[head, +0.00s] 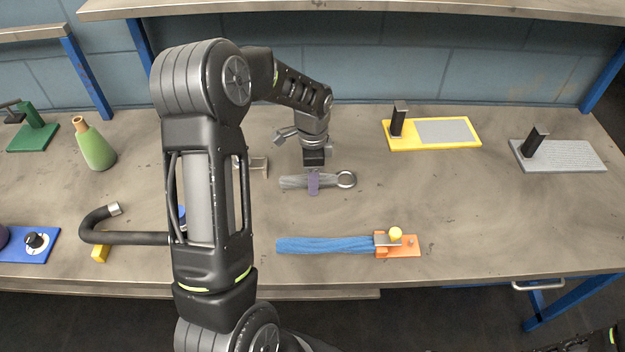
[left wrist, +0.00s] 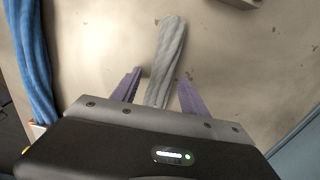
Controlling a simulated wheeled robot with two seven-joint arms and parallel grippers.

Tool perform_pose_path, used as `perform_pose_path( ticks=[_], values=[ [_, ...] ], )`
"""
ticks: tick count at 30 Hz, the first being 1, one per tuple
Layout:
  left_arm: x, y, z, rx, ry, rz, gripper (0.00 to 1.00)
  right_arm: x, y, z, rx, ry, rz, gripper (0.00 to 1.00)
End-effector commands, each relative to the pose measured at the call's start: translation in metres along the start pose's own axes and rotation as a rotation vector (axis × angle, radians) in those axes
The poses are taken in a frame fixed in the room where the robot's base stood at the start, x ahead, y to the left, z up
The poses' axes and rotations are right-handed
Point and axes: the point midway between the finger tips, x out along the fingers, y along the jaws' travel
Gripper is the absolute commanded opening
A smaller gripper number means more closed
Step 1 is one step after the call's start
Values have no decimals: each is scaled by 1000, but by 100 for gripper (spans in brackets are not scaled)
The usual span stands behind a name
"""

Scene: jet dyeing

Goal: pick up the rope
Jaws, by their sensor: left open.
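In the left wrist view, the grey rope (left wrist: 170,45) runs between the two open fingers of the gripper (left wrist: 160,80), with a gap on each side. The ring is hidden there behind the gripper body. A blue rope (head: 325,245) lies nearer the front, its right end at an orange clamp (head: 408,252); it also shows in the left wrist view (left wrist: 32,60). My right gripper is not in view.
A green bottle (head: 96,148), a green stand (head: 33,140), a black hooked pipe (head: 130,237) and a blue dial panel (head: 35,246) are at the left. A yellow plate (head: 387,132) and a grey plate (head: 580,156) stand at the back right. The right-centre table is clear.

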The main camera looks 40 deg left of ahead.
Motion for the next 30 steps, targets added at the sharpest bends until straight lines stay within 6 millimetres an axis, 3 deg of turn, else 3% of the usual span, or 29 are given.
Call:
perform_pose_path(
  ticks=[20, 30],
  values=[
    [0, 0, 0, 0, 0, 0, 0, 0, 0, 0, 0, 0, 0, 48],
    [0, 0, 0, 0, 0, -1, 0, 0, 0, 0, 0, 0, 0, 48]
  ],
)
